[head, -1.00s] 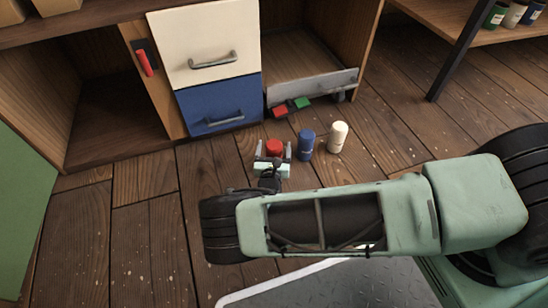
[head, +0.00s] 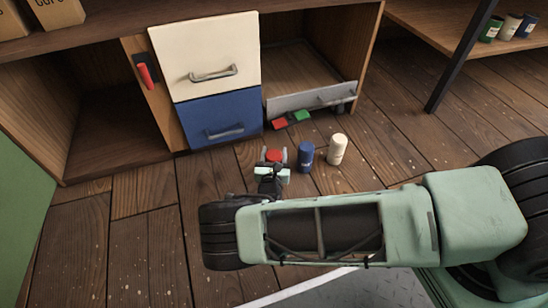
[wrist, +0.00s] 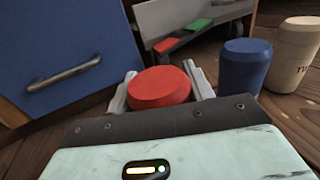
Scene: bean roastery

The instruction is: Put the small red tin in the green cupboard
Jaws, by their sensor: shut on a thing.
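The small red tin (head: 273,155) stands between the fingers of my gripper (head: 274,158), low over or on the floor; contact with the floor is hidden. In the wrist view the red tin (wrist: 160,88) fills the space between the fingers, and my gripper (wrist: 161,90) is shut on it. The green door (head: 22,200) stands open at the left edge. Beside it is an open wooden compartment (head: 110,115), which looks empty in the part that shows.
A blue tin (head: 305,157) and a cream tin (head: 337,150) stand just right of my gripper. Behind are a cream drawer (head: 200,45), a blue drawer (head: 215,120) and a lowered grey flap (head: 310,98) with red and green pieces before it. Floor at left is clear.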

